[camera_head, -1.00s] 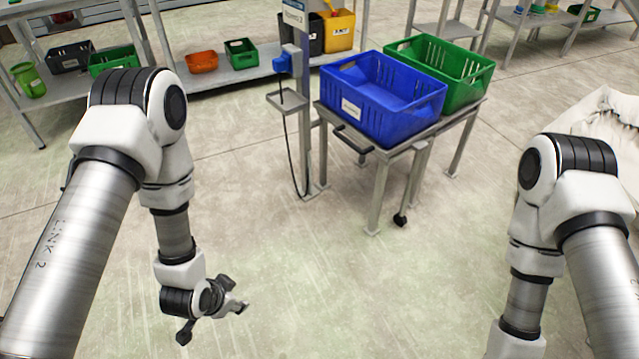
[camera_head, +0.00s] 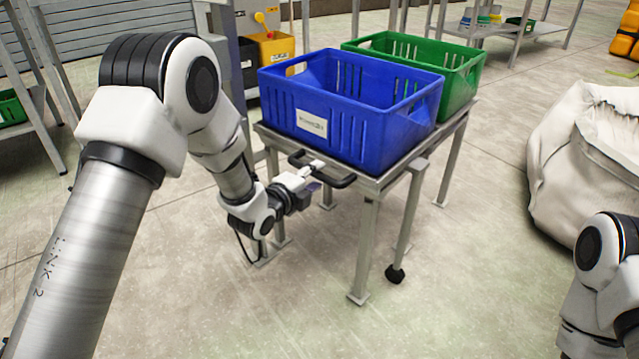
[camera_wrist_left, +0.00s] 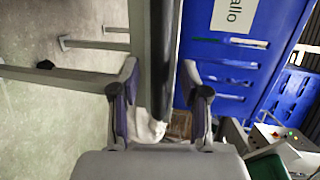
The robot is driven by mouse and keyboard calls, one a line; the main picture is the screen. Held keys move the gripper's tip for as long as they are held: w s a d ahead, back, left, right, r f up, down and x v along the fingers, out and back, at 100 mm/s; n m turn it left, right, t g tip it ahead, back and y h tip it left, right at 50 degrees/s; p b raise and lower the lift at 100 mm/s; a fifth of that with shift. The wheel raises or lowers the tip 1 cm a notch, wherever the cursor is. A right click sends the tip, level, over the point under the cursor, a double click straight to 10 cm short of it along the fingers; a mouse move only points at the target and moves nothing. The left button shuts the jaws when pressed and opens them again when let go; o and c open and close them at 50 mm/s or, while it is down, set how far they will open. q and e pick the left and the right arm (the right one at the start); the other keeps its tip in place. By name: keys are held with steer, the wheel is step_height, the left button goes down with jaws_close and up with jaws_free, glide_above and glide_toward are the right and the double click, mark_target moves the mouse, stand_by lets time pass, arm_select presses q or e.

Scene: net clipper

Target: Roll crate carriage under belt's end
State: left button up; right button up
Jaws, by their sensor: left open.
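The crate carriage is a grey metal frame (camera_head: 369,213) on legs, with a black caster visible at its front. It carries a blue crate (camera_head: 345,125) in front and a green crate (camera_head: 462,75) behind. A black handle (camera_head: 343,184) sticks out from its near left side. My left gripper (camera_head: 311,178) is at this handle, with its fingers open. In the left wrist view, the open left gripper (camera_wrist_left: 160,103) has a dark bar and a grey edge between its fingers. Contact cannot be told. My right gripper is out of view. I cannot make out the belt's end.
A large white sack (camera_head: 570,165) stands on the floor at the right. Shelves are at the back and left; a yellow bin (camera_head: 273,55) is behind the carriage. The floor in front of the carriage is clear.

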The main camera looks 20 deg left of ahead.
arm_select(q)
steer(key=shift+x, duration=1.1)
steer(key=shift+c, duration=0.3)
jaws_close()
